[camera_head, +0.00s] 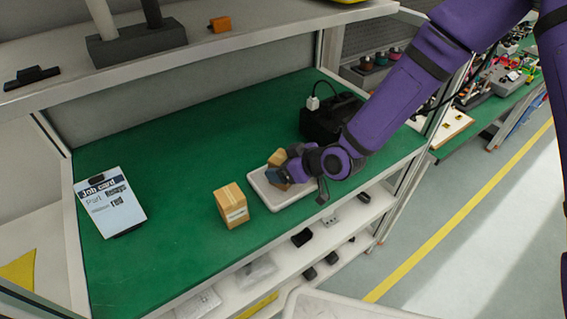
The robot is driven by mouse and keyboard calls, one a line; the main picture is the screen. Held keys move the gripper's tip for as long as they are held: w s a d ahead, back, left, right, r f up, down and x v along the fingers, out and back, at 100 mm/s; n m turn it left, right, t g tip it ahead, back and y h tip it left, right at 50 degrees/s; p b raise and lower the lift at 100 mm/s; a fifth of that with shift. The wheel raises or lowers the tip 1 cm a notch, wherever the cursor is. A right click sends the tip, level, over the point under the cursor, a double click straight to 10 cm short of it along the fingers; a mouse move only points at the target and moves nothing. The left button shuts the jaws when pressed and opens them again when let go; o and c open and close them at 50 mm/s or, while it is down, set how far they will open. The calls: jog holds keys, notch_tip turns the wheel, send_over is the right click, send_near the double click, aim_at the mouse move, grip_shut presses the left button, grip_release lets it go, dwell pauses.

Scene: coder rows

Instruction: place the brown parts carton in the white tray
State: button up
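A brown carton (231,206) with a pale label stands upright on the green mat, just left of the white tray. The shallow white tray (262,191) lies on the mat, its right part covered by my arm. My gripper (287,172) is over the tray, at the end of the purple arm. A smaller-looking brown block (277,157) shows right by the gripper, above the tray's back edge. A blue-grey piece is also there; I cannot tell whether it is an object or a finger. The fingers are mostly hidden, so their opening and any hold are unclear.
A job card (109,202) on a clipboard lies at the mat's left. A black device (325,119) with a white plug stands behind the gripper. A shelf (250,38) overhangs the back. The green mat (160,165) is clear between job card and carton.

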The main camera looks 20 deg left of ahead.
jog(key=shift+r, duration=0.2)
jog(key=v, duration=1.2)
jog(key=shift+f, duration=0.1)
jog(key=w+d+r+m+t+h, duration=0.2)
jog(key=d+r+m+h, duration=0.15)
jog(key=d+r, duration=0.55)
jog(key=w+d+r+m+t+h, duration=0.1)
jog(key=d+r+m+h, duration=0.3)
jog(key=d, duration=0.8)
jog(key=s+d+r+m+h, duration=0.1)
jog(key=s+d+r+m, duration=0.2)
jog(key=s+d+r, duration=0.4)
jog(key=s+d+r+m+g+h, duration=0.1)
jog(key=s+d+r+m+h, duration=0.1)
jog(key=s+d+r+m, duration=0.2)
jog(key=s+d+r, duration=0.3)
jog(key=s, duration=0.4)
jog(key=shift+s, duration=0.25)
